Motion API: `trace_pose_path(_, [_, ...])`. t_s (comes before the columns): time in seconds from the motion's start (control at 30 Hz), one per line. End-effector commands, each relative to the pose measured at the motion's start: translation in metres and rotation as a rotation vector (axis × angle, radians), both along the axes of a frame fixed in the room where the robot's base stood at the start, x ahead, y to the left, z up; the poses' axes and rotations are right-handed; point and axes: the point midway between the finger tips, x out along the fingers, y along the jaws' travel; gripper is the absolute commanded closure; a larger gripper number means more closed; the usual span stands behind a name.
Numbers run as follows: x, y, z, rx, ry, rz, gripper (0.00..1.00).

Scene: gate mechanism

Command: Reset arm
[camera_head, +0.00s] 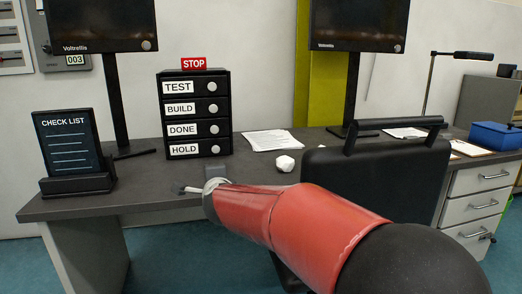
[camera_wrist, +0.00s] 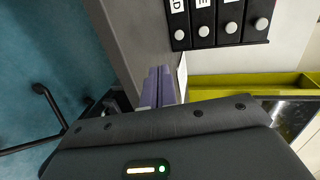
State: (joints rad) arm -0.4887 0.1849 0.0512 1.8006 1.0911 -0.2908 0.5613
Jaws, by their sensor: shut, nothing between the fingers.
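My gripper (camera_wrist: 159,72) shows in the wrist view, its two purple-grey fingers side by side and shut, with nothing between them. The dark gripper body with a small lit indicator fills the bottom of that view. In the head view my red arm reaches from the lower right towards the desk's front edge, its end below the black drawer unit. The fingers are hard to make out there. The black drawer unit (camera_head: 196,112) has drawers marked TEST, BUILD, DONE and HOLD, all looking closed. It also shows sideways in the wrist view (camera_wrist: 218,22), apart from the fingers.
The grey desk (camera_head: 128,186) carries a check list stand (camera_head: 72,150), papers (camera_head: 270,140), a white faceted object (camera_head: 285,163) and a blue box (camera_head: 496,135). A red STOP sign (camera_head: 194,63) tops the drawers. A black chair-like back (camera_head: 385,175) stands right of my arm.

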Motion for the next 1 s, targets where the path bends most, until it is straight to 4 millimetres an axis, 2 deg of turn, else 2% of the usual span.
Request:
trace_pose_path(0.37, [-0.033, -0.034, 0.016, -0.177, -0.023, 0.133, 1.0])
trace_pose_path(0.57, [-0.07, -0.066, 0.019, -0.351, -0.023, 0.247, 1.0])
trace_pose_path(0.67, [-0.097, -0.088, 0.014, -0.472, -0.013, 0.318, 1.0])
trace_pose_path(0.77, [-0.136, -0.119, 0.004, -0.628, 0.016, 0.401, 1.0])
trace_pose_path(0.87, [-0.19, -0.161, -0.019, -0.829, 0.082, 0.504, 1.0])
trace_pose_path(0.9, [-0.212, -0.178, -0.031, -0.908, 0.12, 0.544, 1.0])
trace_pose_path(1.0, [-0.263, -0.216, -0.059, -1.073, 0.221, 0.632, 1.0])
